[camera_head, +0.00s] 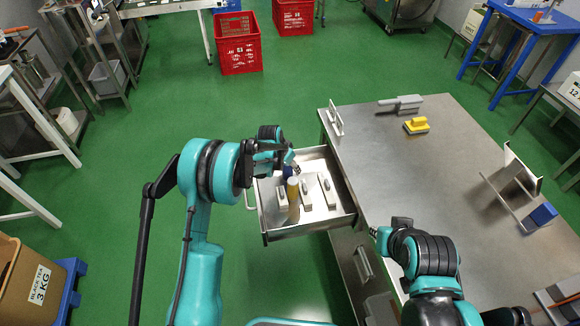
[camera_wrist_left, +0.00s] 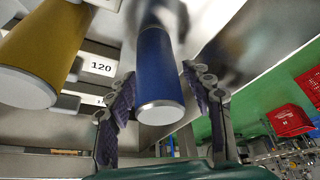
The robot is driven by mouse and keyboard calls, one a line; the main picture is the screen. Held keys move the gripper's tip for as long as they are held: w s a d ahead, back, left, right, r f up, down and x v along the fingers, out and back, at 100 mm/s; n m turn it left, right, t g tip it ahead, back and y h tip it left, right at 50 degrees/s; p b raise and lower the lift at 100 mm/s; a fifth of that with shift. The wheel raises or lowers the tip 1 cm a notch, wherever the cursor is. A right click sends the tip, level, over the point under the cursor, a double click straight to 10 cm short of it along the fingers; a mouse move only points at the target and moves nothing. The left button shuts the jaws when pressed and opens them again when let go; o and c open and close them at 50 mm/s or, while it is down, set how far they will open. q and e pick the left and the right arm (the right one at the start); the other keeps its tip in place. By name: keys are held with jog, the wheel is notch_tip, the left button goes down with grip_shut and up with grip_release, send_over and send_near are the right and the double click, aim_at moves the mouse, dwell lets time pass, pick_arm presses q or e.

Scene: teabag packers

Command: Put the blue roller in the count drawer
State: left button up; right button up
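The open count drawer (camera_head: 312,232) juts from the left side of the steel table. The blue roller (camera_wrist_left: 160,75) stands in it with its pale end cap towards the wrist camera; in the head view its dark blue part (camera_head: 288,172) shows, partly covered by my gripper. My left gripper (camera_head: 283,160) is over the drawer's back left part. In the left wrist view its two fingers (camera_wrist_left: 159,80) flank the blue roller with narrow gaps. A yellow roller (camera_head: 293,200) stands beside it in the drawer. My right gripper (camera_head: 373,231) is small at the table's left edge; its fingers are unclear.
White labelled blocks (camera_head: 328,190) lie in the drawer, one marked 120 (camera_wrist_left: 101,68). The steel table (camera_head: 430,170) holds a yellow block (camera_head: 417,125), a grey handled tool (camera_head: 400,103) and a blue block (camera_head: 543,214) by a metal stand. Red crates (camera_head: 238,45) stand far off.

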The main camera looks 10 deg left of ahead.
pick_arm(q)
jog(key=shift+r, duration=0.1)
jog(key=shift+r, duration=0.25)
jog(key=s+a+r+n+t+y+p, duration=0.1)
jog(key=s+a+r+n+p, duration=0.15)
jog(key=s+r, duration=0.85)
jog(key=s+a+r+n+p, duration=0.15)
jog(key=s+a+r, duration=0.4)
jog(key=r, duration=0.85)
jog(key=s+a+r+n+t+y, duration=0.1)
jog(key=s+a+n+t, duration=0.1)
jog(key=s, duration=1.7)
jog(key=shift+s+a+n+y, duration=0.2)
jog(key=shift+s+n+y, duration=0.1)
jog(key=shift+s, duration=0.05)
jog(key=shift+f, duration=0.1)
